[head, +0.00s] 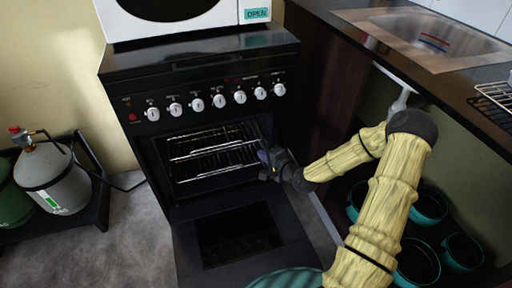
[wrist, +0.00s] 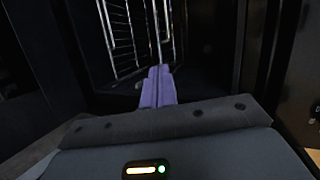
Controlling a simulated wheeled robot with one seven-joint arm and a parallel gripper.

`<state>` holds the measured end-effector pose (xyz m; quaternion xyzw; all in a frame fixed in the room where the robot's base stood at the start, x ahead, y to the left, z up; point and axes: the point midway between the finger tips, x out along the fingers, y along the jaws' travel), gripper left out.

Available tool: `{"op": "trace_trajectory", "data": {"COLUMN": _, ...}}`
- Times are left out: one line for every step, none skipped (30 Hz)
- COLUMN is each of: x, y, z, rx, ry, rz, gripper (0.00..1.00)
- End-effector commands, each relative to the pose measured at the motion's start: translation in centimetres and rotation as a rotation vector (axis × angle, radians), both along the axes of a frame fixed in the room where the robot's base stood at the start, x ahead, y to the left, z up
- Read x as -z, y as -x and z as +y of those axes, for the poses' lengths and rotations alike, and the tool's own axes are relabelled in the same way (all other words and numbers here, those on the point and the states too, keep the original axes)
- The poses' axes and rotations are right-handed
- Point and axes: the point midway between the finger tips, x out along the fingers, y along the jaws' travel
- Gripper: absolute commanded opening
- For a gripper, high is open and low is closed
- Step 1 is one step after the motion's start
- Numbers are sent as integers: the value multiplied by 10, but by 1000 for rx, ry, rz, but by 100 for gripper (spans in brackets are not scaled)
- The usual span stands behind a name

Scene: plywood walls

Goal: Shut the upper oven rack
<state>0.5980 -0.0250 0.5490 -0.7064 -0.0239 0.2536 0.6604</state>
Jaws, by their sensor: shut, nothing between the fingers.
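The black oven (head: 205,100) stands against the wall with its door (head: 190,238) folded down open. Inside are two wire racks, the upper oven rack (head: 205,139) above a lower rack (head: 215,173). How far the upper rack sticks out is hard to tell. My gripper (head: 264,158) is at the right side of the oven opening, near the right ends of the racks. In the wrist view its purple fingers (wrist: 157,88) are together and empty, with rack wires (wrist: 125,35) just beyond them. Whether the fingers touch a rack is unclear.
A white microwave (head: 170,18) stands on top of the oven. Gas cylinders (head: 47,178) stand on a dark stand at the left. A counter with a sink (head: 430,35) is at the right, above teal pots (head: 428,205). Bare floor (head: 135,235) lies left of the door.

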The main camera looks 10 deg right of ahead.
Motion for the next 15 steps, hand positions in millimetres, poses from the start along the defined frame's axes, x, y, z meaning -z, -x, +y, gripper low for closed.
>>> {"op": "trace_trajectory", "data": {"x": -6, "y": 9, "z": -3, "rx": 0, "ry": -1, "rz": 3, "gripper": 0}}
{"op": "trace_trajectory", "data": {"x": -8, "y": 13, "z": -4, "rx": -1, "ry": 0, "rz": 2, "gripper": 0}}
{"op": "trace_trajectory", "data": {"x": -9, "y": 18, "z": -6, "rx": -3, "ry": 0, "rz": 2, "gripper": 0}}
{"op": "trace_trajectory", "data": {"x": -10, "y": 21, "z": -7, "rx": -3, "ry": 0, "rz": 1, "gripper": 0}}
{"op": "trace_trajectory", "data": {"x": -11, "y": 24, "z": -8, "rx": -3, "ry": 0, "rz": 1, "gripper": 0}}
{"op": "trace_trajectory", "data": {"x": -11, "y": 27, "z": -8, "rx": -4, "ry": 0, "rz": 1, "gripper": 0}}
{"op": "trace_trajectory", "data": {"x": -12, "y": 28, "z": -9, "rx": -5, "ry": 0, "rz": 1, "gripper": 0}}
{"op": "trace_trajectory", "data": {"x": -12, "y": 30, "z": -9, "rx": -5, "ry": 0, "rz": 1, "gripper": 0}}
{"op": "trace_trajectory", "data": {"x": -12, "y": 31, "z": -10, "rx": -4, "ry": 0, "rz": 1, "gripper": 0}}
{"op": "trace_trajectory", "data": {"x": -12, "y": 31, "z": -10, "rx": -4, "ry": 0, "rz": 1, "gripper": 0}}
{"op": "trace_trajectory", "data": {"x": -11, "y": 31, "z": -11, "rx": -3, "ry": 0, "rz": 1, "gripper": 0}}
{"op": "trace_trajectory", "data": {"x": -11, "y": 31, "z": -11, "rx": -3, "ry": 0, "rz": 1, "gripper": 0}}
{"op": "trace_trajectory", "data": {"x": -11, "y": 31, "z": -11, "rx": -2, "ry": 1, "rz": 1, "gripper": 0}}
{"op": "trace_trajectory", "data": {"x": -11, "y": 31, "z": -12, "rx": -2, "ry": 1, "rz": 1, "gripper": 0}}
{"op": "trace_trajectory", "data": {"x": -11, "y": 31, "z": -12, "rx": -1, "ry": 1, "rz": 1, "gripper": 0}}
